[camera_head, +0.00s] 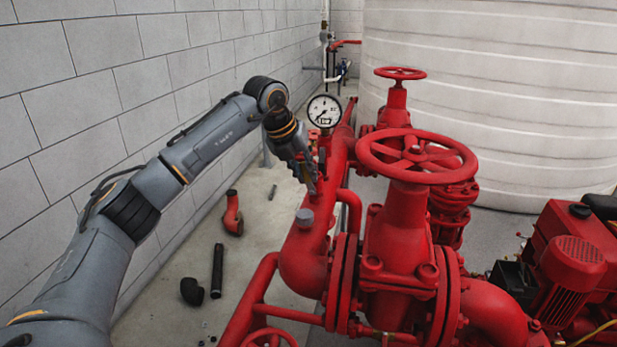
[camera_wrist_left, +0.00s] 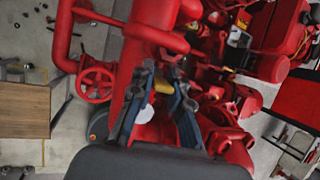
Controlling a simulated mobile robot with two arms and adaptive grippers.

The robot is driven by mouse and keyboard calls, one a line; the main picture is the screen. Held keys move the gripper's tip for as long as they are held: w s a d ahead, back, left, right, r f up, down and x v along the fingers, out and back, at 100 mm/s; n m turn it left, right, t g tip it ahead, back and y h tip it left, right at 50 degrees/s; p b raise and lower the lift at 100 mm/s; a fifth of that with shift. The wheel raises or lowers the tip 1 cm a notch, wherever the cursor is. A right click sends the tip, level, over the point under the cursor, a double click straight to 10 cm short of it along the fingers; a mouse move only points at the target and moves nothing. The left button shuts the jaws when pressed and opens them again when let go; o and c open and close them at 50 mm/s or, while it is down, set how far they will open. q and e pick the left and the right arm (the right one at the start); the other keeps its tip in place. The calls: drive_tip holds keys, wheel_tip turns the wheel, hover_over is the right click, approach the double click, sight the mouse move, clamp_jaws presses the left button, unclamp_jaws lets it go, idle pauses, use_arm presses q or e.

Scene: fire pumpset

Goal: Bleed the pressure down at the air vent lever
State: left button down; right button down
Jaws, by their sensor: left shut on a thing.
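My left gripper (camera_head: 312,184) reaches in from the left over the large red pipe (camera_head: 306,258), pointing down at its top between the pressure gauge and a grey cap. It is shut on a small part there, which I take to be the air vent lever; the jaws hide most of it. A slim red upright piece (camera_head: 322,160) shows right beside the fingertips. In the left wrist view the two fingers (camera_wrist_left: 164,84) stand either side of a small brass-yellow part (camera_wrist_left: 163,87). The pressure gauge (camera_head: 324,111) has a white dial; its reading is too small to tell. My right gripper is not in view.
A large red handwheel valve (camera_head: 416,156) stands close on the right, with a smaller handwheel (camera_head: 399,73) behind. The grey cap (camera_head: 305,217) sits nearer on the pipe. A block wall (camera_head: 120,80) bounds the left. Loose fittings, including a black tube (camera_head: 217,270), lie on the floor.

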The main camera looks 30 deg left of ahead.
use_arm(q)
drive_tip(key=a+f+n+t+h+b, duration=0.1)
drive_tip(key=h+b, duration=0.2)
drive_tip(key=a+f+n+t+h+b, duration=0.1)
drive_tip(key=f+h+b, duration=0.1)
drive_tip(key=h+b, duration=0.1)
drive_tip(key=s+a+f+t+h+b, duration=0.1)
drive_tip(key=a+t+h+b, duration=0.1)
drive_tip(key=h+b, duration=0.2)
drive_tip(key=shift+a+f+n, duration=0.1)
drive_tip(key=shift+f+n, duration=0.25)
drive_tip(key=shift+n, duration=0.05)
drive_tip(key=shift+a+f+n+t+h+b, duration=0.1)
drive_tip(key=shift+f+n+t+h+b, duration=0.25)
drive_tip(key=shift+t+h+b, duration=0.65)
drive_tip(key=shift+f+h+b, duration=0.2)
drive_tip(key=shift+h+b, duration=0.2)
drive_tip(key=shift+b, duration=0.45)
drive_tip(key=shift+n, duration=0.25)
drive_tip(key=c, duration=1.3)
unclamp_jaws()
drive_tip(key=shift+o, duration=0.2)
